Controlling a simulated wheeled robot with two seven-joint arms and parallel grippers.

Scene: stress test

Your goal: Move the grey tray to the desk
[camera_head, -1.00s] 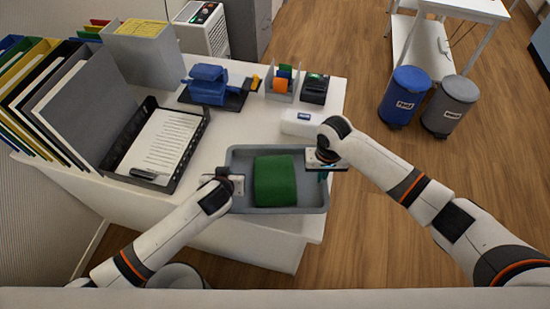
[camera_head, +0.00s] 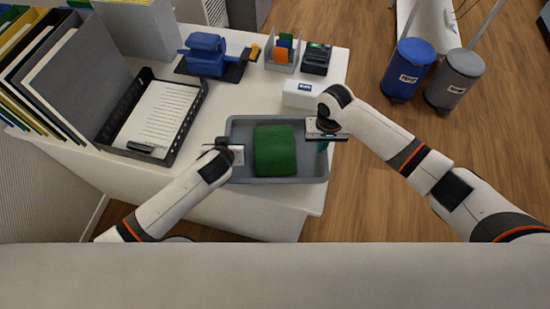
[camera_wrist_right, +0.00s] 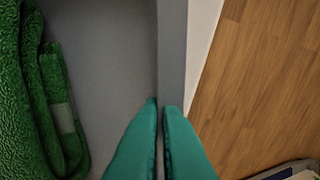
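The grey tray (camera_head: 272,180), with a folded green towel (camera_head: 275,150) in it, is over the front right part of the white desk (camera_head: 270,205); I cannot tell whether it touches the top. My right gripper (camera_head: 326,136) is at the tray's right wall. In the right wrist view its teal fingers (camera_wrist_right: 162,105) are close together at the wall's rim (camera_wrist_right: 172,50), shut on it, with the towel (camera_wrist_right: 40,100) to the left. My left gripper (camera_head: 232,152) is at the tray's left wall; its fingers are hidden.
A white box (camera_head: 303,93) stands just behind the tray. A black letter tray (camera_head: 186,135), a blue device (camera_head: 206,55), a small organiser (camera_head: 283,57) and a black device (camera_head: 317,60) are on the desk. Blue (camera_head: 408,70) and grey (camera_head: 455,80) bins stand right on the floor.

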